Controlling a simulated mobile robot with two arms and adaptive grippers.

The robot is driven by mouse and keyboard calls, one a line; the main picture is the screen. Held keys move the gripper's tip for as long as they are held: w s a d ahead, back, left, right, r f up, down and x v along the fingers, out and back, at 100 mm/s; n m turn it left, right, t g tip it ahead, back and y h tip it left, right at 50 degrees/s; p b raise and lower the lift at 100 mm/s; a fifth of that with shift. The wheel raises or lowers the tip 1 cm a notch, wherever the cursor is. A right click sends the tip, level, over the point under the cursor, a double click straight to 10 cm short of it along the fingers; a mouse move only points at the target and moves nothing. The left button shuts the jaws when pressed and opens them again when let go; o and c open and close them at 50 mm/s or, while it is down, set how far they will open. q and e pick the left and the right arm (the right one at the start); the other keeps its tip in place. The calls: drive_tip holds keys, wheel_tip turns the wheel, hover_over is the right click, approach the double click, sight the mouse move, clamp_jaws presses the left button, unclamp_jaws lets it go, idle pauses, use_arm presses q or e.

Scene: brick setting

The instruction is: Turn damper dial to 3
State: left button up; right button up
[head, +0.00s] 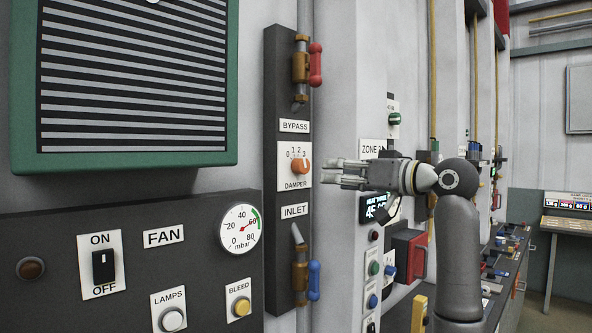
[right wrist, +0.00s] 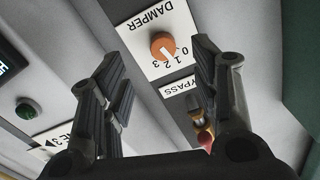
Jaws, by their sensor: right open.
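The damper dial (head: 300,166) is an orange knob on a white plate marked 0 to 3, on the dark upright panel between the BYPASS and INLET labels. The exact number its mark points at is too small to tell. My right gripper (head: 328,176) is open and empty, just right of the dial in the head view, its fingers pointing left towards the panel. In the right wrist view the dial (right wrist: 163,46) shows upside down, beyond the gap between the open fingers (right wrist: 162,75), and not touched. My left gripper is not in view.
A red-handled valve (head: 315,65) is above the dial and a blue-handled valve (head: 314,280) below. A dark panel (head: 200,285) with a gauge (head: 240,229) and switches is at left. A ZONE display (head: 375,207) and a red box (head: 408,256) are right of the dial.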

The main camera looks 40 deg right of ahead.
sight(305, 168)
drive_tip(key=w+p, duration=0.1)
drive_tip(key=w, duration=0.2)
drive_tip(key=w+p, duration=0.2)
drive_tip(key=w, duration=0.1)
drive_tip(key=w+r+p, duration=0.1)
drive_tip(key=w, duration=0.2)
drive_tip(key=shift+a, duration=0.3)
drive_tip(key=shift+w+p, duration=0.35)
drive_tip(key=shift+w, duration=0.1)
drive_tip(key=c, duration=1)
drive_tip(key=shift+c, duration=0.2)
